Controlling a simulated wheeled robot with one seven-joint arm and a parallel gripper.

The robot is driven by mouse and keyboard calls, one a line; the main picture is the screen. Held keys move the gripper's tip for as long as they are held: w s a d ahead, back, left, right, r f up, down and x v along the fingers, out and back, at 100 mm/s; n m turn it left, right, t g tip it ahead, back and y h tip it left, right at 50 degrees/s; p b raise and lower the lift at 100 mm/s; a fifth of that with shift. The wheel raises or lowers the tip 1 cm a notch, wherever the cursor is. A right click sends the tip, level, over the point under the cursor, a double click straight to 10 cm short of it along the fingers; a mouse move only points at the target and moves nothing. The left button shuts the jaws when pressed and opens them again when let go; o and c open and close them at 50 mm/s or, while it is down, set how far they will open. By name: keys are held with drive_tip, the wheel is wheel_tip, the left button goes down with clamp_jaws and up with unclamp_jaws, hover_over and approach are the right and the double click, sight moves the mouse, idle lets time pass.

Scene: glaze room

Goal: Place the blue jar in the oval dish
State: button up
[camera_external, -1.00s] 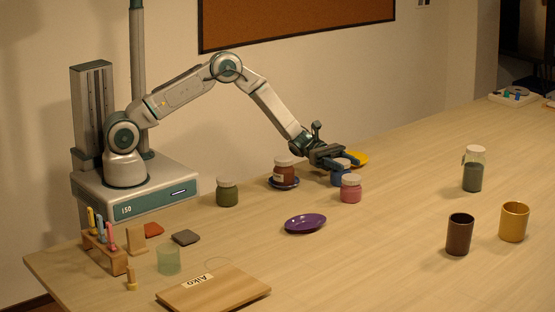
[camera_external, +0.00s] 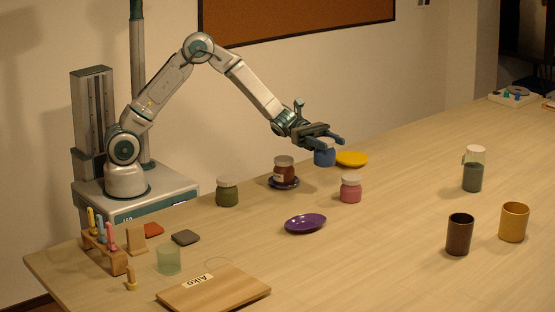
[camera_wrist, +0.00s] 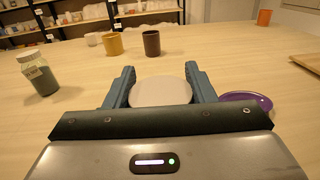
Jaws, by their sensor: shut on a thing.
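The blue jar (camera_external: 324,157) with a pale lid is held in my gripper (camera_external: 329,141), raised above the table near the yellow dish. In the wrist view its pale round lid (camera_wrist: 160,92) sits between the two fingers of my gripper (camera_wrist: 160,82); the lid hides the jar's body there. The purple oval dish (camera_external: 305,224) lies empty on the table, in front of and to the left of the jar. It also shows in the wrist view (camera_wrist: 246,101) at the right, partly behind a finger.
A pink jar (camera_external: 351,189) stands between the held jar and the table front. A brown jar (camera_external: 285,172) on a dark saucer and a green jar (camera_external: 227,192) stand left. The yellow dish (camera_external: 351,159) lies behind. Table around the purple dish's right is clear.

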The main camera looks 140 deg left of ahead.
drive_tip(key=shift+w+d+r, duration=0.15)
drive_tip(key=shift+d+r, duration=0.2)
drive_tip(key=shift+d, duration=0.25)
drive_tip(key=shift+w+d+r, duration=0.1)
drive_tip(key=shift+d+r, duration=0.25)
drive_tip(key=shift+d, duration=0.2)
drive_tip(key=w+d+r+b, duration=0.1)
drive_tip(key=w+d+b, duration=0.3)
drive_tip(key=d, duration=0.5)
drive_tip(key=w+d+h+b, duration=0.1)
drive_tip(key=w+d+b, duration=0.1)
drive_tip(key=d+b, duration=0.6)
drive_tip(key=w+d+r+b, duration=0.1)
drive_tip(key=w+d+b, duration=0.2)
drive_tip(key=d, duration=0.8)
drive_tip(key=shift+m, duration=0.4)
drive_tip(key=w+a+f, duration=0.1)
drive_tip(key=a+f, duration=0.2)
drive_tip(key=w+a+f+p, duration=0.1)
drive_tip(key=a+f, duration=0.7)
drive_tip(key=shift+w+p, duration=0.3)
drive_tip(key=shift+w, duration=0.1)
